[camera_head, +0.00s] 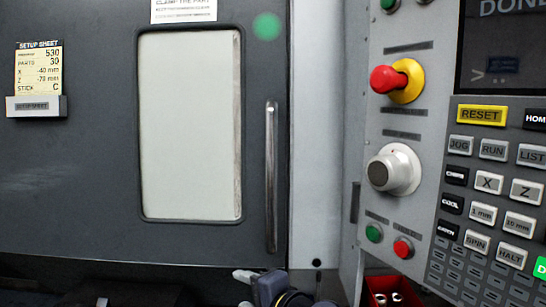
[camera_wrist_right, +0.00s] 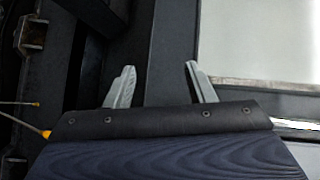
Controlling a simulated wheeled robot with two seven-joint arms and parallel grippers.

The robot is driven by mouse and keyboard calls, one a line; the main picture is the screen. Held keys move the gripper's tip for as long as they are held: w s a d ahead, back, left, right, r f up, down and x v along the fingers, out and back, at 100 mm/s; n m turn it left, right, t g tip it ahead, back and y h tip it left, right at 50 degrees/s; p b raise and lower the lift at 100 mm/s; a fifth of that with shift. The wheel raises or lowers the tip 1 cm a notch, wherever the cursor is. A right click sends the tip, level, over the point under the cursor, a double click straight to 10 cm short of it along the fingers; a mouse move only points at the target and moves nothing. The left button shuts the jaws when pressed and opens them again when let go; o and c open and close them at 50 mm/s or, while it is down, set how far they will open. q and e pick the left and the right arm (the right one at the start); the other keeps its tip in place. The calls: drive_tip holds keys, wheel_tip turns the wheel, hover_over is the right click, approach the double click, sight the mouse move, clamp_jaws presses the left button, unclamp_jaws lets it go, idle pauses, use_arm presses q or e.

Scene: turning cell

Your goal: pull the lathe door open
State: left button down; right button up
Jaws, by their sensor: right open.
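The lathe door (camera_head: 80,185) is a dark grey panel with a pale window (camera_head: 190,125), and it appears shut. Its vertical metal bar handle (camera_head: 271,178) stands near the door's right edge. My right gripper (camera_head: 244,290) is at the bottom of the head view, below the handle's lower end and apart from it. In the right wrist view my right gripper (camera_wrist_right: 160,66) has its two pale fingers spread with nothing between them. A pale panel shows at upper right there, and a bright strip at the right edge may be the handle. My left gripper is not seen.
Right of the door is a control panel with a red emergency stop (camera_head: 397,80), a round knob (camera_head: 393,169) and several keys. A red bin (camera_head: 390,291) sits below it. A setup sheet holder (camera_head: 37,106) is on the door's left.

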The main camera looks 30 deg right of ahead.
drive_tip(key=w+d+r+m+t+h+p, duration=0.1)
drive_tip(key=w+d+r+m+h+p, duration=0.1)
drive_tip(key=w+r+m+p, duration=0.25)
drive_tip(key=w+d+r+m+t+h+p, duration=0.1)
drive_tip(key=w+d+r+m+t+h, duration=0.15)
drive_tip(key=r+m, duration=0.35)
drive_tip(key=m+g+h+p, duration=0.6)
drive_tip(key=m+h, duration=0.5)
drive_tip(key=m, duration=0.7)
approach(270, 176)
drive_tip(key=shift+t+y, duration=0.25)
drive_tip(key=shift+t, duration=0.3)
drive_tip(key=x, duration=0.6)
drive_tip(key=shift+s+d+f, duration=0.15)
drive_tip(key=shift+d, duration=0.1)
drive_tip(key=p+x, duration=0.3)
drive_tip(key=x, duration=0.3)
drive_tip(key=shift+w+d+f+n, duration=0.1)
drive_tip(key=shift+w+d+n, duration=0.15)
drive_tip(key=shift+w+d, duration=0.25)
clamp_jaws()
